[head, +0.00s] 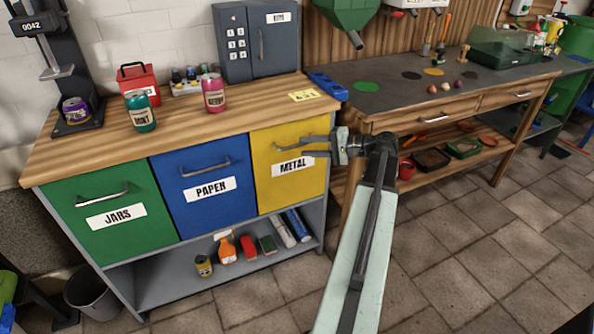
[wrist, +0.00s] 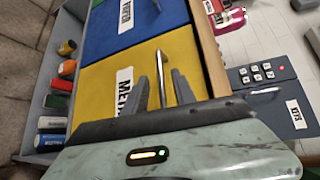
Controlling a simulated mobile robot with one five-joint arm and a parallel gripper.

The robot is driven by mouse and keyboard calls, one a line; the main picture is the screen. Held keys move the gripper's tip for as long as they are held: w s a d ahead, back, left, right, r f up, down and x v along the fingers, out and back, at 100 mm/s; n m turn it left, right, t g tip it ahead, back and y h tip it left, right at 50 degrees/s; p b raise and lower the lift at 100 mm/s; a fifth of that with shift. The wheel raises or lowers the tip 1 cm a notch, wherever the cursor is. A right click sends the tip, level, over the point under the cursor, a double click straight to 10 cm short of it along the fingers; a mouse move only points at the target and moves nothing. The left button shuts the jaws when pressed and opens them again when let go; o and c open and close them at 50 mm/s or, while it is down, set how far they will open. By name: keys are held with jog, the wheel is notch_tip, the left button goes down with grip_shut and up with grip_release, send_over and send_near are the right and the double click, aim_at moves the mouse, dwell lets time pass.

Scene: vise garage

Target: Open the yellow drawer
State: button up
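The yellow drawer (head: 277,188), labelled METAL, is the right one of three drawer fronts under the wooden worktop. It looks shut, its front level with the blue one. My gripper (head: 304,148) is at the upper part of this front, by its metal handle. In the wrist view the yellow front (wrist: 118,76) and the silver handle (wrist: 181,88) show just beyond my gripper (wrist: 151,75). Its two grey fingers stand apart with a gap between them.
The blue PAPER drawer (head: 198,207) and green JARS drawer (head: 95,234) sit to the left, both shut. Cans, a red box (head: 138,84) and a dark keypad cabinet (head: 257,42) stand on the worktop (head: 190,125). A workbench (head: 455,85) is at right. The tiled floor ahead is clear.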

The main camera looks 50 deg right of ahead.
aim_at(277, 145)
jog(key=shift+m+t, duration=0.4)
jog(key=shift+t, duration=0.2)
jog(key=w, duration=0.2)
jog(key=w+f+b, duration=0.1)
jog(key=w, duration=0.1)
jog(key=shift+w+a+f+b, duration=0.1)
jog(key=shift+w+b, duration=0.2)
jog(key=shift+w, duration=0.05)
grip_shut()
dwell(0.9)
